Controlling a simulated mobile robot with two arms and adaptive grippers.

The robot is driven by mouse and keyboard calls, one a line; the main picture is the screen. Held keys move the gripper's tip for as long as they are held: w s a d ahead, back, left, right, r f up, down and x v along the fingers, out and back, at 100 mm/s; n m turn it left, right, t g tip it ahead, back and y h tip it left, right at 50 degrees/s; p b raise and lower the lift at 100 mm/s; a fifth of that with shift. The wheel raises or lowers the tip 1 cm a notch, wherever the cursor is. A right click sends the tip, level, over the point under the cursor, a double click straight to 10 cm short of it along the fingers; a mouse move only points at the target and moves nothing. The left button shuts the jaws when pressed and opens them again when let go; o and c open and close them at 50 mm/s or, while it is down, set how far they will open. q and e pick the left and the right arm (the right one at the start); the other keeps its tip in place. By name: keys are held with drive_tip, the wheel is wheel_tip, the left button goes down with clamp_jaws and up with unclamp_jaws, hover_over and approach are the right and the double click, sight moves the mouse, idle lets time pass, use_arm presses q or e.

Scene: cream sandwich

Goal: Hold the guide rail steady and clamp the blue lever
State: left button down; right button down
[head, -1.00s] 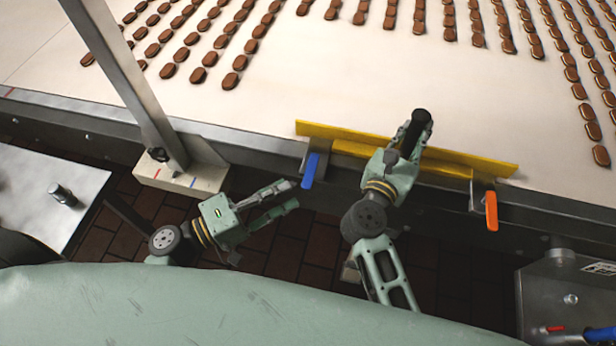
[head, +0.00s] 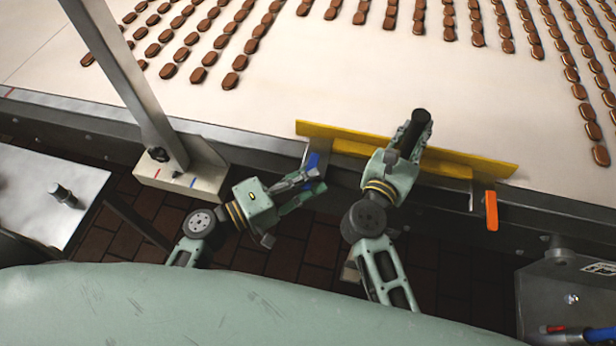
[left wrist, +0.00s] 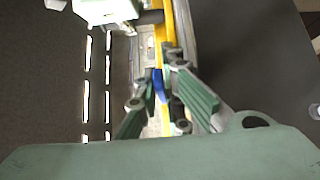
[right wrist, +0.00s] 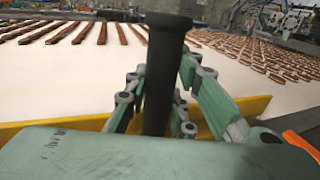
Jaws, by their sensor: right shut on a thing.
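The yellow guide rail (head: 465,163) lies along the near edge of the belt. My right gripper (head: 415,135) is shut on the rail's upright black handle (head: 420,117), which stands between the fingers in the right wrist view (right wrist: 165,65). The blue lever (head: 312,162) is at the rail's left end on the belt frame. My left gripper (head: 309,178) is at the lever with its fingers apart. In the left wrist view the lever (left wrist: 158,84) shows between the fingers; whether they touch it I cannot tell. The fingers hide part of it.
An orange lever (head: 491,210) hangs at the rail's right end. Rows of brown cream sandwiches (head: 235,62) lie on the pale belt (head: 330,80) beyond the rail. A metal post (head: 130,85) stands on a block at the left. A steel box (head: 560,285) is at the lower right.

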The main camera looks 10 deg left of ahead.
use_arm(q)
drive_tip(key=shift+a+f+g, duration=0.1)
drive_tip(key=shift+g, duration=0.2)
idle(0.4)
drive_tip(key=shift+w+a+m+g+h, duration=0.1)
drive_tip(key=shift+a+m+g+h, duration=0.35)
drive_tip(key=shift+m+g+h, duration=0.5)
drive_tip(key=shift+w+a+m+g+h, duration=0.15)
drive_tip(key=shift+a+m+g+h, duration=0.4)
drive_tip(key=shift+m+g, duration=0.8)
drive_tip(key=shift+w+a+m+g+h, duration=0.1)
drive_tip(key=shift+a+m+g+h, duration=0.25)
drive_tip(key=shift+m+g+h, duration=0.8)
drive_tip(key=shift+n+g+y, duration=0.35)
drive_tip(key=shift+g, duration=0.1)
drive_tip(key=c, duration=2.2)
unclamp_jaws()
